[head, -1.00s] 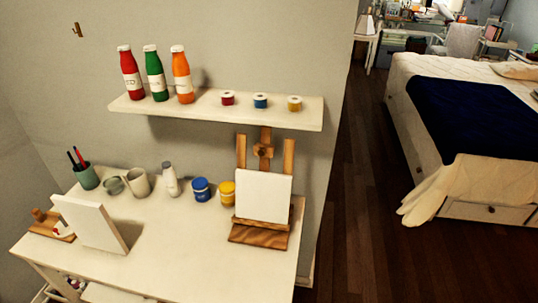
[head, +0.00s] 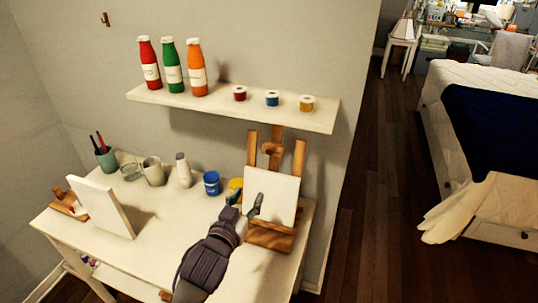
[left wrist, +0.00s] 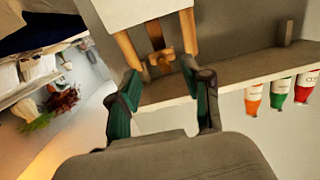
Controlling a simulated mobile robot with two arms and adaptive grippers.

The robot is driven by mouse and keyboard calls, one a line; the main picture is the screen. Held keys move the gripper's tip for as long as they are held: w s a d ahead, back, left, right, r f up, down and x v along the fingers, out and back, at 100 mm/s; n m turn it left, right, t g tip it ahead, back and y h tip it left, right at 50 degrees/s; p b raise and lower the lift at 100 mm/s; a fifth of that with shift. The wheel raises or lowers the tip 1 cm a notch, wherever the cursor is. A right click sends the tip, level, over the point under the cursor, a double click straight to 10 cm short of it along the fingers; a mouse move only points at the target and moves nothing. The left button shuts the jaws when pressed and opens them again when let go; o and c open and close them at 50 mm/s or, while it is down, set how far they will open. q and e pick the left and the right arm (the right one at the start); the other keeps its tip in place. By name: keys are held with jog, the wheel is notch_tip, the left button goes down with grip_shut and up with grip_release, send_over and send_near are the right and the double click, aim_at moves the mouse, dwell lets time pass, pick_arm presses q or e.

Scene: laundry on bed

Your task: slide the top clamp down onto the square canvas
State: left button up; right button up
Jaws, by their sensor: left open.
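The square canvas (head: 280,190) stands on the small wooden easel (head: 270,238) at the right end of the white desk. The wooden top clamp (head: 271,148) is on the easel's central post, above the canvas's top edge and apart from it. My left gripper (head: 246,203) is open and empty, in front of the canvas's lower left part and below the clamp. The left wrist view, roughly upside down, shows the open fingers (left wrist: 160,72), with the clamp (left wrist: 160,57) between and beyond them and the canvas (left wrist: 130,10) at the top edge. My right gripper is not in view.
A wall shelf (head: 170,103) with bottles and small paint pots runs just above and behind the easel. A blue jar (head: 211,183), a partly hidden yellow jar (head: 236,183) and mugs stand left of it. A second canvas (head: 102,208) leans at the desk's left.

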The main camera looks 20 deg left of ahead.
aim_at(269, 153)
pick_arm(q)
jog(key=shift+t, duration=0.6)
jog(key=w+r+p, duration=0.1)
jog(key=w, duration=0.4)
jog(key=w+r, duration=0.1)
jog(key=w, duration=0.4)
jog(key=w+d+r+p, duration=0.1)
jog(key=w, duration=0.4)
jog(key=shift+p, duration=0.35)
jog(key=shift+c, duration=0.2)
jog(key=shift+s, duration=0.1)
grip_shut()
